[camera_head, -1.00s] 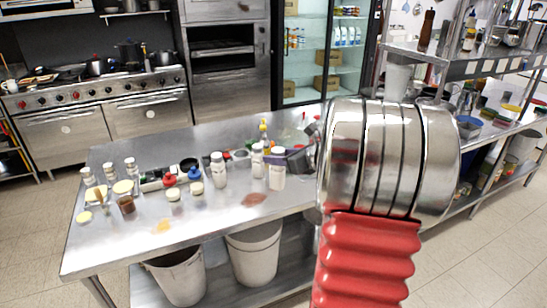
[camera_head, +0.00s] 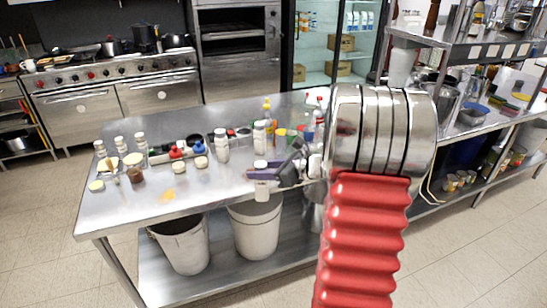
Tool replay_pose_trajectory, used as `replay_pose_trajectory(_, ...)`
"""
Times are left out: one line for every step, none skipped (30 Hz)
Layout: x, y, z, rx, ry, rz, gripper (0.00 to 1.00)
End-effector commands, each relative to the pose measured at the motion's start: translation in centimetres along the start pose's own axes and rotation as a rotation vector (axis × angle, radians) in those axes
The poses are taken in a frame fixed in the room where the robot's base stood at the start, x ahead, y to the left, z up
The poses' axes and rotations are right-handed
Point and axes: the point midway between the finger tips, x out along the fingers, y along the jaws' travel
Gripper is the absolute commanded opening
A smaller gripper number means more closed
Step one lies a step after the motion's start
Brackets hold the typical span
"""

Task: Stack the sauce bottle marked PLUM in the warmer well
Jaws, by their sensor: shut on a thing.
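My gripper (camera_head: 264,174), dark grey-purple, is shut on a white bottle (camera_head: 262,191) at the front edge of the steel table. The bottle is upright; its pale cap shows above the jaws and its lower body below them. I cannot tell whether its base touches the table. No label can be read, so I cannot tell which bottle is marked PLUM. Two other white bottles stand behind and left of the gripper, one nearer (camera_head: 222,147) and one farther (camera_head: 259,136). I cannot make out the warmer well for certain among the containers on the table.
A low tray (camera_head: 160,158) and small jars with red and blue lids (camera_head: 198,147) stand left of the bottles. Shakers (camera_head: 119,146) stand at the far left. The table's front left (camera_head: 130,215) is clear. Bins (camera_head: 255,230) stand below. My red-sleeved arm hides the table's right end.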

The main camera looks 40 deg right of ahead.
Motion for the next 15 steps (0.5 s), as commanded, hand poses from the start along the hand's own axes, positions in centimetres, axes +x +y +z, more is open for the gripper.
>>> replay_pose_trajectory(1.2,1.2,-0.5,-0.009,0.0,0.034,0.0)
replay_pose_trajectory(1.8,1.8,-0.8,-0.017,0.0,0.052,0.0)
replay_pose_trajectory(2.6,2.8,-1.3,-0.028,0.0,0.078,0.0)
replay_pose_trajectory(3.3,3.6,-1.7,-0.036,0.0,0.1,0.0)
replay_pose_trajectory(4.1,4.5,-2.1,-0.044,-0.001,0.123,0.0)
replay_pose_trajectory(5.1,5.8,-2.7,-0.057,-0.002,0.155,0.0)
replay_pose_trajectory(5.9,6.9,-3.2,-0.067,-0.002,0.18,0.0)
replay_pose_trajectory(6.7,8.0,-3.7,-0.078,-0.003,0.205,0.0)
replay_pose_trajectory(7.6,9.5,-4.4,-0.091,-0.005,0.238,0.0)
replay_pose_trajectory(8.3,10.6,-4.8,-0.101,-0.007,0.262,0.0)
replay_pose_trajectory(9.0,11.7,-5.4,-0.11,-0.007,0.285,0.0)
replay_pose_trajectory(9.9,13.2,-6.0,-0.124,-0.009,0.315,0.0)
replay_pose_trajectory(10.6,14.4,-6.5,-0.133,-0.01,0.338,0.0)
replay_pose_trajectory(11.1,15.5,-7.0,-0.141,-0.011,0.359,0.0)
replay_pose_trajectory(11.9,17.1,-7.7,-0.153,-0.013,0.387,0.0)
